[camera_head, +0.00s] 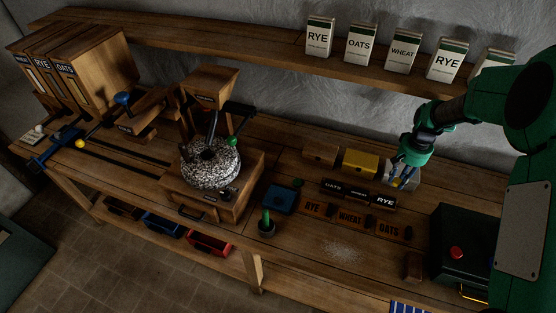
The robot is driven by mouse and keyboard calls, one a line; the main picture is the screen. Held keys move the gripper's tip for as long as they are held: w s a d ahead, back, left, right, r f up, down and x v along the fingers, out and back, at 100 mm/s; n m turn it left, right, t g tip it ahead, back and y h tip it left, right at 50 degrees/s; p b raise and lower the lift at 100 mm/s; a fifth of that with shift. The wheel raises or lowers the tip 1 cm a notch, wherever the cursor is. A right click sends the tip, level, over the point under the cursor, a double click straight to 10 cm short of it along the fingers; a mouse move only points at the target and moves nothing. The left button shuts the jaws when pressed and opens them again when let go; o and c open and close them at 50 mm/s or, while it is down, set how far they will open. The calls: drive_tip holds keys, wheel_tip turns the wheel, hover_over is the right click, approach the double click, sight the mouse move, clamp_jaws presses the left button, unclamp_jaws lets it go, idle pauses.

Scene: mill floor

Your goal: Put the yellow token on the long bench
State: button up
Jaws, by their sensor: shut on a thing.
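My gripper (404,180) points down at the right of the long bench (300,255), in front of a pale grey block (416,178). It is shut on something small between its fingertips. A small yellow patch shows there, which looks like the yellow token (408,182), but its shape is too small and dark to make out. I cannot tell whether it touches the bench or the block. A larger yellow block (360,163) stands just left of my gripper.
Label plates (347,193) and word blocks (350,218) lie in front of my gripper. A dark green box with a red button (457,253) stands right. A shelf with cartons (402,50) hangs above. The bench's front middle is fairly clear.

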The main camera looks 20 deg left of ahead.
drive_tip(key=s+a+n, duration=0.1)
drive_tip(key=s+a, duration=0.1)
drive_tip(key=a, duration=1.3)
drive_tip(key=s+a+r+n+b, duration=0.1)
drive_tip(key=a, duration=1.4)
drive_tip(key=shift+s+a+r+n, duration=0.2)
drive_tip(key=shift+s+r+n, duration=0.05)
drive_tip(key=shift+s+n, duration=0.15)
drive_tip(key=b, duration=0.1)
hover_over(314, 182)
drive_tip(key=shift+s+f, duration=0.1)
drive_tip(key=shift+f, duration=2.4)
drive_tip(key=shift+f+b, duration=0.6)
drive_tip(key=shift+f, duration=1.9)
drive_tip(key=shift+f, duration=0.15)
